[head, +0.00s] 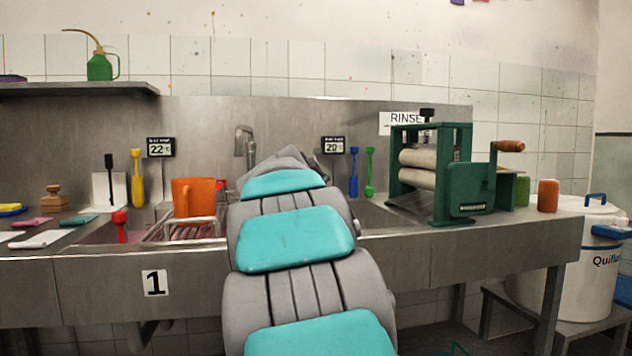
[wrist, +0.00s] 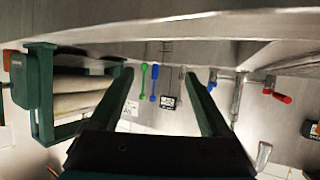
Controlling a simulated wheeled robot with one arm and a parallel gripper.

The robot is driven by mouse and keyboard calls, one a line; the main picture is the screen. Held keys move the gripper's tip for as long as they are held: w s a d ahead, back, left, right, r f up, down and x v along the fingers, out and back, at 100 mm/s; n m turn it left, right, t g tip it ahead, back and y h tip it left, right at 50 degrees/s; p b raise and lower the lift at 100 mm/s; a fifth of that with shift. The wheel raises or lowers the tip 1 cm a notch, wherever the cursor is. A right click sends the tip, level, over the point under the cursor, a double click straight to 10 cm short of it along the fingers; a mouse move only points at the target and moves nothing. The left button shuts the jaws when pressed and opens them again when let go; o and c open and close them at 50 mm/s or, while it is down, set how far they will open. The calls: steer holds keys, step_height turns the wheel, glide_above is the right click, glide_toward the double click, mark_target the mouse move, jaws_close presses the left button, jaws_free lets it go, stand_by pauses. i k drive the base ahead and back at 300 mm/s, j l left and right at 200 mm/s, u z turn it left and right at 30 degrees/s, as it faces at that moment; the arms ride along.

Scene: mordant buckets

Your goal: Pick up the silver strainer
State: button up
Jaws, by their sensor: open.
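I cannot make out a silver strainer for certain in either view; my arm hides part of the sink area in the head view. My gripper (wrist: 158,74) shows in the wrist view with its two dark green fingers wide apart and nothing between them. In the head view the fingers are hidden behind my arm.
An orange jug (head: 194,198) stands by a wire rack (head: 182,231) at the left sink. A green roller press (head: 431,172) stands right of my arm.

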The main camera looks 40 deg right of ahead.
mark_target(317, 151)
steer(key=i+l, duration=1.1)
steer(key=l, duration=0.15)
